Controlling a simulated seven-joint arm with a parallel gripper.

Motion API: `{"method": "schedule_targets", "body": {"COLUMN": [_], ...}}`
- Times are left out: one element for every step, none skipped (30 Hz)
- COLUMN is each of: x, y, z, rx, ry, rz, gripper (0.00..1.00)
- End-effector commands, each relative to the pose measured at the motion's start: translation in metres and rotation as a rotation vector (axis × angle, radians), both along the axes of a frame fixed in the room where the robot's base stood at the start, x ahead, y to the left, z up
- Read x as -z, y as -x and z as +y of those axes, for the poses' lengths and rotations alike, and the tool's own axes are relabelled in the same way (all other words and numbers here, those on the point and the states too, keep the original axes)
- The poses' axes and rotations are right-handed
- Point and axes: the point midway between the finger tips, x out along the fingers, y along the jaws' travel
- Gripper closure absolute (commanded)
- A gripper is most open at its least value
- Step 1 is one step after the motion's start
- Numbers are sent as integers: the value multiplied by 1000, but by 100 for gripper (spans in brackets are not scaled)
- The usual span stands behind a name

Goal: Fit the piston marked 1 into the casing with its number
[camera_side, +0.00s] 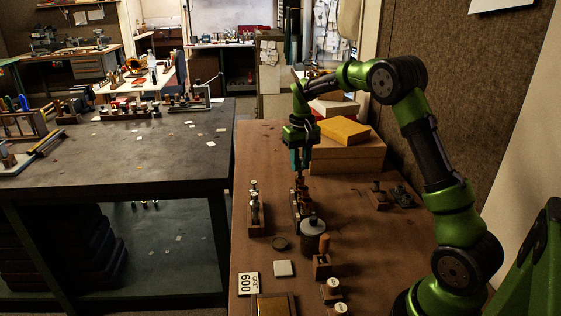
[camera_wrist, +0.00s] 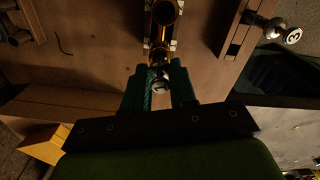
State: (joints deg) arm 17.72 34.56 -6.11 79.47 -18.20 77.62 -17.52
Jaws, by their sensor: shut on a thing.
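My gripper (camera_side: 300,160) points down over the brass valve casings (camera_side: 300,203) on the brown bench. In the wrist view my gripper (camera_wrist: 160,88) is shut on a piston (camera_wrist: 160,82) with a pale round cap; I cannot read its number surely. The piston's lower end is hidden, so I cannot tell whether it is inside a casing. The casings (camera_wrist: 163,18) show just ahead of the fingers, with brass tube rims. A wooden rack (camera_side: 257,221) left of the casings holds pistons. One in the wrist view (camera_wrist: 292,36) has a white cap marked 3.
A dark round pot (camera_side: 313,238), a wooden-handled tool in a block (camera_side: 323,262) and white-capped jars (camera_side: 332,290) stand nearer the camera. Boxes (camera_side: 345,150) are stacked behind my gripper. Small parts (camera_side: 392,196) lie at right. A GRIT 600 card (camera_side: 248,283) lies in front.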

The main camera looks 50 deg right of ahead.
Motion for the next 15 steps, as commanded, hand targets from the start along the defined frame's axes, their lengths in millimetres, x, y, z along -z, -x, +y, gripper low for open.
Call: {"method": "schedule_targets", "body": {"x": [1, 2, 3, 4, 4, 5, 6, 6, 6, 6, 6, 6, 6, 6, 6], "y": [0, 0, 0, 0, 0, 0, 0, 0, 0, 0, 0, 0, 0, 0, 0], "z": [0, 0, 0, 0, 0, 0, 0, 0, 0, 0, 0, 0, 0, 0, 0], "rx": [0, 0, 0, 0, 0, 0, 0, 0, 0, 0, 0, 0, 0, 0, 0], "ry": [0, 0, 0, 0, 0, 0, 0, -1, -1, -1, -1, -1, -1, -1, -1], "rz": [0, 0, 0, 0, 0, 0, 0, 0, 0, 0, 0, 0, 0, 0, 0], "gripper": [100, 100, 100, 100, 100, 100, 100, 100, 100, 100, 100, 100, 100, 100, 100]}}
